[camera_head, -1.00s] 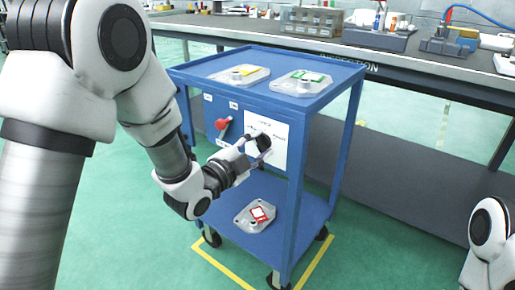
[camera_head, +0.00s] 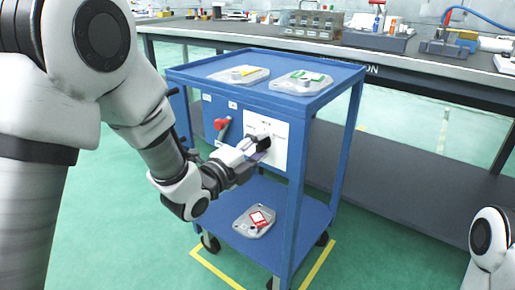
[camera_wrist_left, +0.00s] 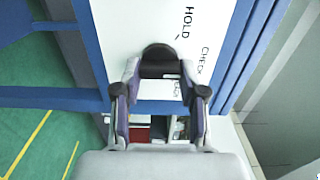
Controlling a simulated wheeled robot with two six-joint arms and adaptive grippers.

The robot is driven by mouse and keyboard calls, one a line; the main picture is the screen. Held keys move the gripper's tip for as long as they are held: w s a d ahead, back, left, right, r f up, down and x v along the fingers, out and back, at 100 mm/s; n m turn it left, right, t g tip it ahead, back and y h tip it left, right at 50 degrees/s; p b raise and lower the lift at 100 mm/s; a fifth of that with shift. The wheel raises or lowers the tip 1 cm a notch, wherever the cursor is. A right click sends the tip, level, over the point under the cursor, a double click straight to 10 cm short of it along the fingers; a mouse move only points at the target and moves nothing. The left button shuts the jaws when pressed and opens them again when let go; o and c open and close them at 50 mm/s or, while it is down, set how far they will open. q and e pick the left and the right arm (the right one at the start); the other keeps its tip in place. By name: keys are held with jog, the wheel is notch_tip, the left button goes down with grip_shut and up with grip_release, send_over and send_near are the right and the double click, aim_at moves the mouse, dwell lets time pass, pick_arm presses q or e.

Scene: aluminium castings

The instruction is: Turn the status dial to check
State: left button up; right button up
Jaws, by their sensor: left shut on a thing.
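The status dial is a round black knob (camera_wrist_left: 158,53) on a white panel (camera_wrist_left: 115,35) on the side of the blue cart. In the wrist view HOLD (camera_wrist_left: 188,22) and CHECK (camera_wrist_left: 203,60) are printed beside it; another label is partly hidden by a finger. The dial's pointing direction is not clear. My left gripper (camera_wrist_left: 160,70) has its fingers on either side of the knob, shut on it. In the head view the gripper (camera_head: 256,150) reaches the panel from the left and mostly covers the dial. My right gripper is out of view.
A red handle (camera_head: 221,123) sticks out left of the panel. Castings with a yellow label (camera_head: 240,75) and a green label (camera_head: 300,82) lie on the cart's top (camera_head: 262,58). A red-labelled casting (camera_head: 254,221) lies on its lower shelf. A workbench (camera_head: 420,62) stands behind.

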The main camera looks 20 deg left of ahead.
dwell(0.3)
pick_arm(q)
jog(key=o, duration=1.1)
jog(key=shift+o, duration=0.2)
jog(key=shift+s, duration=0.1)
jog(key=v, duration=0.7)
jog(key=shift+s, duration=0.15)
jog(key=shift+f, duration=0.1)
